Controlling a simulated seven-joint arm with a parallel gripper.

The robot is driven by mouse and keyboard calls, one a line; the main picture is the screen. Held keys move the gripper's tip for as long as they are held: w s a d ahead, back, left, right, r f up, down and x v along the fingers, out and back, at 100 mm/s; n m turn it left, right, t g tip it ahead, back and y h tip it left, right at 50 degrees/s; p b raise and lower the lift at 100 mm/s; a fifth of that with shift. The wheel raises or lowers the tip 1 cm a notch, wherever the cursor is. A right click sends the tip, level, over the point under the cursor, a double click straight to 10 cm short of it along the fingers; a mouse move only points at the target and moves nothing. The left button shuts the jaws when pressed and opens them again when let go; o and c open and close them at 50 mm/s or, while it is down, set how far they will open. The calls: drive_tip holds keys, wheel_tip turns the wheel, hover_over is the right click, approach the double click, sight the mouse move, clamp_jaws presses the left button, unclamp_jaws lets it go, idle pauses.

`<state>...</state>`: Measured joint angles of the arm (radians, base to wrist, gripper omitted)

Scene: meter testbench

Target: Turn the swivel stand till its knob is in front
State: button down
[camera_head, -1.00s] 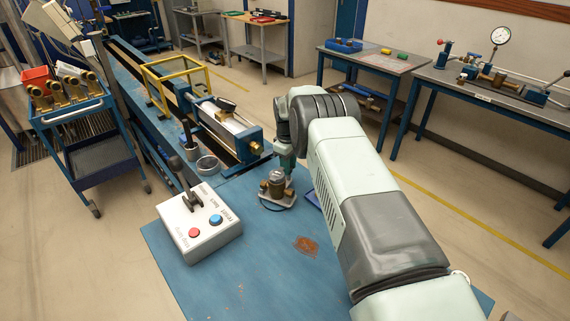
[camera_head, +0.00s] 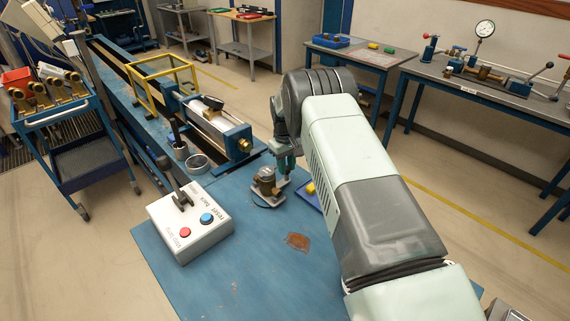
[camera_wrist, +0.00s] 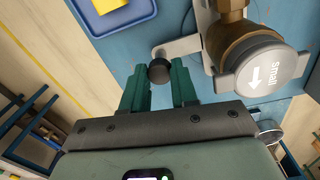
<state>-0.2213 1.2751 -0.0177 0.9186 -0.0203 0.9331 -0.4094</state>
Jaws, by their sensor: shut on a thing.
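The swivel stand (camera_head: 275,199) is a small grey plate on the blue bench, with a brass meter (camera_head: 266,182) on top. In the wrist view the meter (camera_wrist: 236,38) has a grey round lid marked "Small" with a white arrow. A grey lever (camera_wrist: 178,49) sticks out from the stand and carries a black knob (camera_wrist: 159,70). My gripper (camera_wrist: 160,76) has its green fingers on either side of the knob, shut on it. In the head view my gripper (camera_head: 287,168) is at the stand's right, far side; the knob is hidden there.
A blue tray (camera_head: 308,203) with a yellow block (camera_head: 311,188) lies close to the right of the stand. The bench front is clear except for a rusty patch (camera_head: 298,242).

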drive_tip(key=shift+s+d, duration=0.1)
drive_tip(key=shift+s, duration=0.05)
idle(0.4)
drive_tip(key=c, duration=0.9)
unclamp_jaws()
drive_tip(key=shift+o, duration=0.2)
wheel_tip(320, 180, up, 11)
